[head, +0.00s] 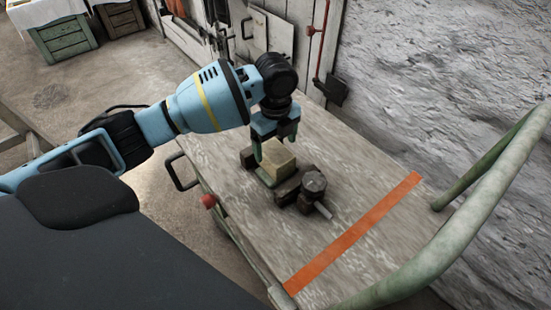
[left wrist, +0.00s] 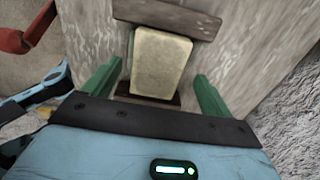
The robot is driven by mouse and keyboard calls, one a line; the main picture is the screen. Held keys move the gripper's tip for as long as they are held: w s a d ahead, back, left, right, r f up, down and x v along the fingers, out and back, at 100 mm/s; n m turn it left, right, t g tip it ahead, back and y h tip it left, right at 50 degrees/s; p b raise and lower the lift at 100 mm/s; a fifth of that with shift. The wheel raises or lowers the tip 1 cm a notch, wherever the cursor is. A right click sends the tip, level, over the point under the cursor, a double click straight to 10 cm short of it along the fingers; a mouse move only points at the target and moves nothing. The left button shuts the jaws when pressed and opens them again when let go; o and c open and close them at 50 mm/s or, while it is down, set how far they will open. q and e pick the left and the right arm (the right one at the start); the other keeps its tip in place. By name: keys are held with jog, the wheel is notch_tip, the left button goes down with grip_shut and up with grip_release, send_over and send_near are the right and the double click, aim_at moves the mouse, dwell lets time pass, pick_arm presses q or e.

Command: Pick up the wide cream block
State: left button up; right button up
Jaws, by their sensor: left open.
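The wide cream block (head: 277,159) sits among dark brown pieces on the wooden top of a cart. In the left wrist view the cream block (left wrist: 160,64) stands between my left gripper's two green fingers, with a gap visible on each side. My left gripper (head: 274,151) points down over the block and is open; it also shows in the left wrist view (left wrist: 158,72). Whether the fingertips reach down beside the block's sides or stop just above it is hard to tell. My right gripper is not in view.
A dark vise-like piece with a round top (head: 314,183) stands close to the block on its right. An orange stripe (head: 352,232) crosses the cart top (head: 370,160). A green rail (head: 470,215) rises at the right end. A rough wall (head: 430,80) runs behind.

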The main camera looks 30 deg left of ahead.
aim_at(276, 152)
pick_arm(q)
jog(key=f, duration=0.2)
jog(key=f+b, duration=0.1)
jog(key=f, duration=0.1)
jog(key=shift+s+d+f, duration=0.1)
jog(key=shift+s+f, duration=0.1)
jog(key=shift+f, duration=0.35)
jog(key=c, duration=1.6)
jog(key=shift+r, duration=0.15)
jog(key=shift+c, duration=0.5)
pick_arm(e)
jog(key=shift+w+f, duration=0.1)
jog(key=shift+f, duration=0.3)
